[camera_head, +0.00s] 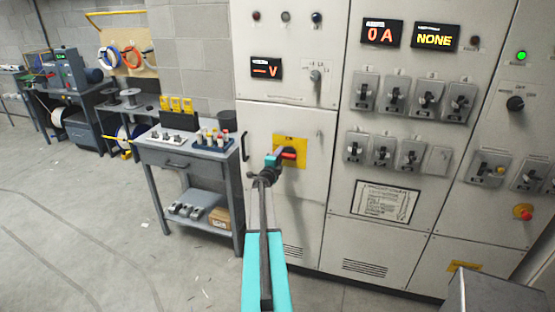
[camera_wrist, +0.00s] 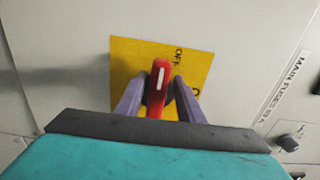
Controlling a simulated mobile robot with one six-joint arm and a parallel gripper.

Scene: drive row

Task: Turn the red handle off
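The red handle (camera_head: 289,154) sits on a yellow plate (camera_head: 291,142) on the grey cabinet door. In the head view it lies about level, its red end to the right. In the wrist view the red handle (camera_wrist: 159,84) stands nearly upright. The plate (camera_wrist: 133,60) shows the letters OFF turned sideways at upper right, and part of another letter lower down. My gripper (camera_head: 274,161) is at the handle. In the wrist view its two purple fingers (camera_wrist: 160,92) stand on either side of the handle; whether they touch it is unclear.
The cabinet (camera_head: 284,216) carries displays reading 0 A and NONE, and several grey switches. A red emergency button (camera_head: 523,211) is at right. A workbench (camera_head: 187,160) stands close left of the cabinet. Open floor (camera_head: 90,220) lies farther left.

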